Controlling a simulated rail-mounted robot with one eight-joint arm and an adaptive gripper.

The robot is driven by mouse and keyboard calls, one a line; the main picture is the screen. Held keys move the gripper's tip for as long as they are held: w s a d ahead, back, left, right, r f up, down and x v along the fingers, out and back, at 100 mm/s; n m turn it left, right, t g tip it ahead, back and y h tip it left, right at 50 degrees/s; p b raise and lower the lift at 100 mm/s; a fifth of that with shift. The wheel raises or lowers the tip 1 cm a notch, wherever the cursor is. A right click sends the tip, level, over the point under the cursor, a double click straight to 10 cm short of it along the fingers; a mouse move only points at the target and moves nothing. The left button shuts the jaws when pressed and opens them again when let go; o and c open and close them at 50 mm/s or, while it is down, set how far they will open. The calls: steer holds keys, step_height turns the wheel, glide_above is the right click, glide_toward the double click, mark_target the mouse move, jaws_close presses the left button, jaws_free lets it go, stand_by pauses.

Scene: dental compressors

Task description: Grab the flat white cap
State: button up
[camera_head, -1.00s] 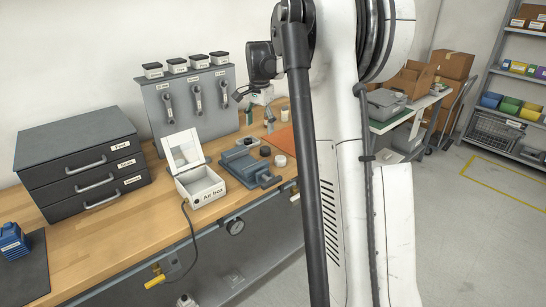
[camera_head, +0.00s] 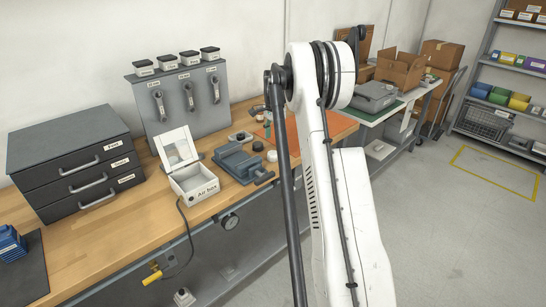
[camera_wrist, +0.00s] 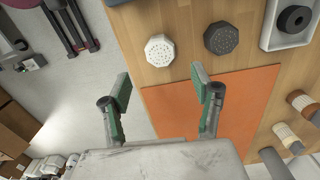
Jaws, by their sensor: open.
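The flat white cap (camera_wrist: 160,50) is a pale, faceted disc with small holes, lying on the wooden bench top near its edge in the wrist view. In the head view it is a small white disc (camera_head: 272,156) right of the blue-grey vise. My gripper (camera_wrist: 161,88) is open and empty, its green-padded fingers spread apart. In the wrist picture the fingertips lie below the cap, with the cap between their lines but not between the pads. In the head view my arm hides the gripper.
A similar dark grey cap (camera_wrist: 221,37) lies right of the white one. A grey tray (camera_wrist: 268,40) holds a black ring. An orange mat (camera_wrist: 180,110) lies below the caps. Brown-and-white cylinders (camera_wrist: 288,134) are at right. The vise (camera_head: 238,163) and open air box (camera_head: 196,183) stand on the bench.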

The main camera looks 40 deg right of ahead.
mark_target(273, 153)
steer(key=shift+w+a+f+p, duration=0.1)
steer(key=shift+a+f+p, duration=0.1)
steer(key=shift+f, duration=1.75)
steer(key=shift+a+f+p, duration=0.1)
steer(key=shift+a+f, duration=0.05)
steer(key=shift+f, duration=1.75)
steer(key=c, duration=1.2)
steer(key=shift+r, duration=0.1)
steer(key=shift+c, duration=0.2)
